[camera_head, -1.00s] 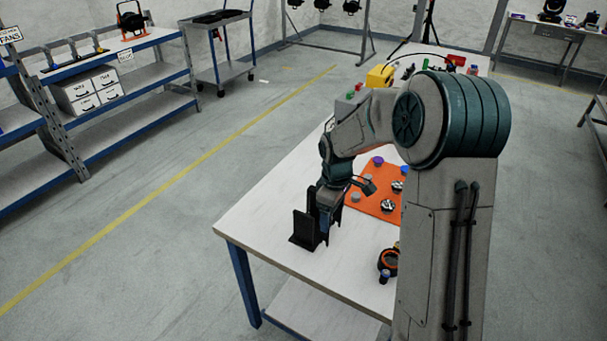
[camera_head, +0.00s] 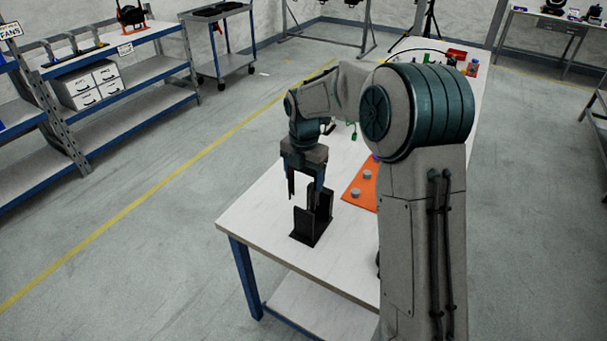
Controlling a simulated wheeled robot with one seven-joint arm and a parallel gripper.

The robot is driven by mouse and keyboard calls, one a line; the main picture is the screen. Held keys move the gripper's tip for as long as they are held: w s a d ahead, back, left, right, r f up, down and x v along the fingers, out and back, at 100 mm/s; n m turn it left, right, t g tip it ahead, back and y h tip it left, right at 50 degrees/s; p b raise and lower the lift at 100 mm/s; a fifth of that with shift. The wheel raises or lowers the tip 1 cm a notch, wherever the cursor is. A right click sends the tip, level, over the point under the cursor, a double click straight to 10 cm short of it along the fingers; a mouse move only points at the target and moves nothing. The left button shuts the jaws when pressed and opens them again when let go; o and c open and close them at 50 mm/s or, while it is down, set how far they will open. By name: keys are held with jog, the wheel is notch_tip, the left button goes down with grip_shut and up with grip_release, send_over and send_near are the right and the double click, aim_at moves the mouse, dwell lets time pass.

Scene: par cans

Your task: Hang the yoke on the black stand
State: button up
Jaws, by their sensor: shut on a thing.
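The black stand (camera_head: 306,236) is on the near left part of the white table, with a flat base and upright plates. My gripper (camera_head: 304,188) points down just above and behind it, over the left side of the table. Two dark prongs hang below the grey palm; the right one overlaps the stand's uprights in the picture. I take the gripper to be shut on the yoke, but yoke and fingers are too small and dark to separate. I cannot tell whether the yoke touches the stand.
An orange mat (camera_head: 358,196) with grey and purple pieces lies right of the stand, partly hidden by my arm. The white table (camera_head: 265,222) is bare in front and left of the stand. A red box (camera_head: 457,55) is at the far end. Shelving (camera_head: 120,95) is across the floor.

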aim_at(304, 211)
jog(key=shift+f+b, duration=4.1)
jog(key=shift+f, duration=2.45)
jog(key=shift+f+b, duration=0.5)
jog(key=shift+f, duration=0.5)
jog(key=shift+w, duration=0.1)
jog(key=shift+f, duration=0.15)
jog(key=o, duration=0.7)
jog(key=o, duration=0.4)
